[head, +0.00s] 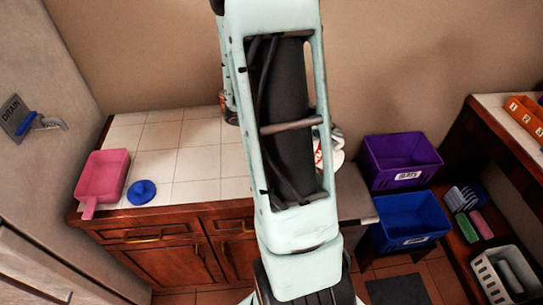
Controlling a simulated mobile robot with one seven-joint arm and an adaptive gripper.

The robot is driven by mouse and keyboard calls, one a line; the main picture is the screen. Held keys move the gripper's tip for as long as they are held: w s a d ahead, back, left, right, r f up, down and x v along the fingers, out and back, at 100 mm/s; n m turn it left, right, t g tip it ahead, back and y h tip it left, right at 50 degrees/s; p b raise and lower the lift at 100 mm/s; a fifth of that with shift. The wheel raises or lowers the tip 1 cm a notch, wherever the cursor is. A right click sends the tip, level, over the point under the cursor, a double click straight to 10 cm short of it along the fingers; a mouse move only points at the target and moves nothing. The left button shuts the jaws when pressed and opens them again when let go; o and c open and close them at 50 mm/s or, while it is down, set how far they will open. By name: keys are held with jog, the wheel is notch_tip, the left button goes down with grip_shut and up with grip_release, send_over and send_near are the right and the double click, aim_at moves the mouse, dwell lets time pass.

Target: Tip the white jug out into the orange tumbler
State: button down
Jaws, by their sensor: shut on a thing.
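My own arm fills the middle of the head view and hides much of the counter behind it. I cannot make out my gripper's fingers or what they hold. A white object with red marks (334,152) shows in part just right of the arm; I cannot tell whether it is the white jug. A small orange-brown sliver (222,99) shows at the arm's left edge, at the back of the counter; it is too small to say whether it is the orange tumbler.
The white-tiled counter (185,163) is clear left of the arm, apart from a pink scoop-like tray (102,174) and a blue round object (141,191). Purple (403,160) and blue (410,217) bins stand at right, beside a shelf with a white basket (482,268).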

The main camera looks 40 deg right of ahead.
jog(key=shift+w+a+r+n+g+h+b, duration=0.15)
jog(key=shift+w+a+r+g+h+b, duration=0.15)
jog(key=shift+r+g+h+b, duration=0.25)
jog(key=shift+w+a+r+n+g+h+b, duration=0.15)
jog(key=shift+w+a+r+g+h+b, duration=0.15)
jog(key=shift+r+b, duration=0.3)
jog(key=shift+w+r+p, duration=0.1)
jog(key=shift+r+p, duration=0.2)
jog(key=shift+p, duration=0.05)
jog(key=shift+w+a+r+g+h+p, duration=0.35)
jog(key=shift+w+a+r+h+p, duration=0.2)
jog(key=shift+w+a+h+p, duration=0.15)
jog(key=shift+w+a+r, duration=0.1)
jog(key=shift+w+a, duration=0.05)
jog(key=shift+w+a+r+n+g+h+p, duration=0.3)
jog(key=shift+w+a+r+n+h+p, duration=0.25)
jog(key=shift+r+h+p, duration=0.25)
dwell(0.9)
jog(key=shift+w+a+f, duration=0.15)
jog(key=shift+w+a, duration=0.05)
jog(key=shift+w, duration=0.05)
